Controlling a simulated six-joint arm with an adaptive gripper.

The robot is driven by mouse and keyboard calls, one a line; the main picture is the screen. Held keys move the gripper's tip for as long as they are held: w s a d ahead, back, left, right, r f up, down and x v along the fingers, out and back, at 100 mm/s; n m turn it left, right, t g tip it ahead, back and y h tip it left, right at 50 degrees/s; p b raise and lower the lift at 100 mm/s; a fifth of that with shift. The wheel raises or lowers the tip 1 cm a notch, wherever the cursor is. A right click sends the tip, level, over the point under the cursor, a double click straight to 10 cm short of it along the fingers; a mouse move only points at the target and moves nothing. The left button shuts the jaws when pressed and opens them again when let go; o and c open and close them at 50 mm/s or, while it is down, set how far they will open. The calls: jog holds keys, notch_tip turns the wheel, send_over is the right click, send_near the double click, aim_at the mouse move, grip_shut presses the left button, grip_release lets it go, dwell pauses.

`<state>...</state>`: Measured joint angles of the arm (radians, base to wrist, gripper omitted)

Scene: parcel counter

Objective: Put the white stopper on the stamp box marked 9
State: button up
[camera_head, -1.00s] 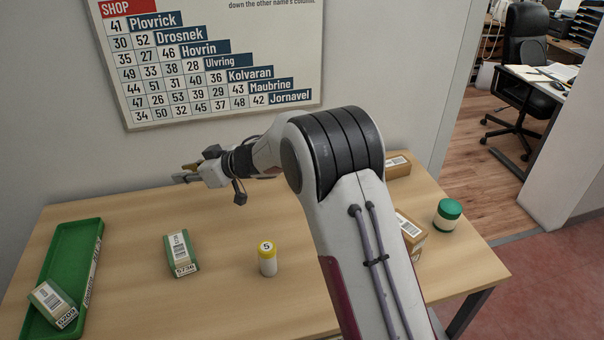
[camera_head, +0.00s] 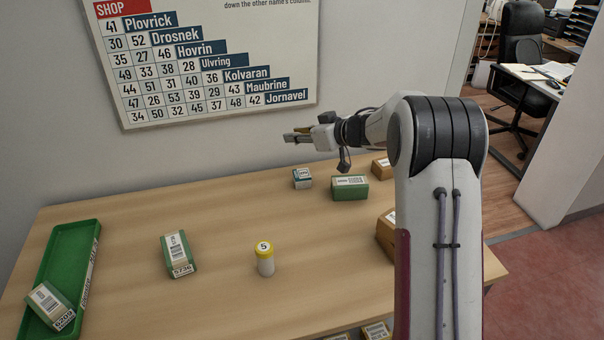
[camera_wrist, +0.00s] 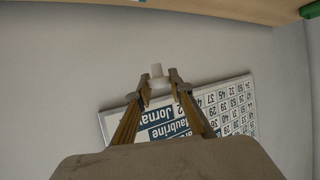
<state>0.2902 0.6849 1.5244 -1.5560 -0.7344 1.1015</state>
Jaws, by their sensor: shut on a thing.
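My gripper (camera_head: 298,137) is above the back edge of the table, in front of the wall, pointing left. In the wrist view its two fingers (camera_wrist: 159,90) are shut on a small white piece, the white stopper (camera_wrist: 157,71), which sticks out past the fingertips. The stopper is too small to make out in the head view. A round container with a yellow top marked 5 (camera_head: 265,259) stands upright mid-table, well below and apart from my gripper. No stamp box marked 9 can be made out in these frames.
A green tray (camera_head: 91,232) at the left holds a parcel (camera_head: 50,305). A green parcel (camera_head: 177,255) lies mid-left. A small box (camera_head: 302,178), a green box (camera_head: 350,188) and brown boxes (camera_head: 382,168) stand at the back and right. A number chart (camera_head: 205,75) hangs behind.

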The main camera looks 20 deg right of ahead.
jog(key=shift+s+d+r, duration=0.15)
jog(key=shift+d, duration=0.6)
jog(key=shift+s+a, duration=0.15)
jog(key=shift+s, duration=0.1)
send_over(302, 173)
jog(key=shift+f, duration=3.1)
jog(key=shift+f, duration=1.9)
jog(key=shift+f, duration=0.1)
